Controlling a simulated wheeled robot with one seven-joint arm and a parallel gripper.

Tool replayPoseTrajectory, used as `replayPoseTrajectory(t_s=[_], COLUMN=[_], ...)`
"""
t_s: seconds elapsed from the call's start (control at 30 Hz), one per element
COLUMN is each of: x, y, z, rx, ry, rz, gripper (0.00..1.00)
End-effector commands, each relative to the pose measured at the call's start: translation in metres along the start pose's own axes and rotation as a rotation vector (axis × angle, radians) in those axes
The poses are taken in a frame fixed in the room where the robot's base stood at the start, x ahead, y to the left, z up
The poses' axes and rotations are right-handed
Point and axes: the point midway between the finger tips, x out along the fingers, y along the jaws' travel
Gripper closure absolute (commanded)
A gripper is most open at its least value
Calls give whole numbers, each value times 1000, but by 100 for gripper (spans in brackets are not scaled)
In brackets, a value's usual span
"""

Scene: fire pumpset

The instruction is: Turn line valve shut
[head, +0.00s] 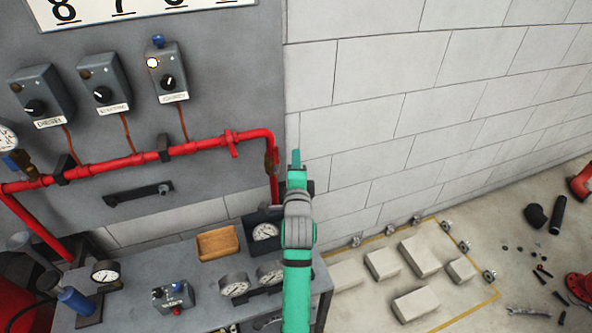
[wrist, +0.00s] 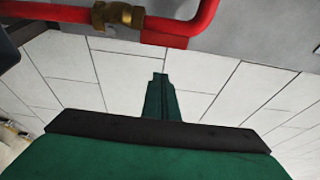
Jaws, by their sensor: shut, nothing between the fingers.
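A brass valve body (wrist: 118,15) sits on the red pipe at the top of the wrist view, with a red bar-like part (wrist: 165,40) beside it. In the head view the brass valve (head: 271,161) is on the pipe's downward bend at the panel's right edge. My green gripper (head: 296,157) is just right of it in the head view, pointing up the picture with the white block wall behind. In the wrist view my gripper (wrist: 160,78) is shut and empty, with its tip below the pipe and valve. I see no contact with the valve.
The red pipe (head: 105,165) crosses the grey panel under several switch boxes (head: 168,72). A bench below holds gauges (head: 234,285), a wooden tray (head: 218,243) and a small control box (head: 174,296). Blocks (head: 416,304) and loose parts lie on the floor at right.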

Motion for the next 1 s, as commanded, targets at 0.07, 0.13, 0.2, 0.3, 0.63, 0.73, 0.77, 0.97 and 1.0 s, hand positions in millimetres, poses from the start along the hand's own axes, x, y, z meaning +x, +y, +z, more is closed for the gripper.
replayPoseTrajectory(t_s=[0.07, 0.13, 0.2, 0.3, 0.63, 0.73, 0.77, 0.97, 1.0], x=[14, 6, 3, 0, -3, -3, -3, -4, -4], y=[-1, 0, 0, 0, 0, 0, 0, 0, 0], z=[0, 15, 22, 32, 37, 39, 40, 48, 52], rx=[0, -2, -2, -2, -1, -1, -1, -13, -19], ry=[0, -4, -2, -2, 2, -2, -3, -12, -16], rz=[-1, 0, 0, 0, 0, 0, 0, -4, -7], gripper=[100, 100, 100, 100, 100, 100, 100, 100, 100])
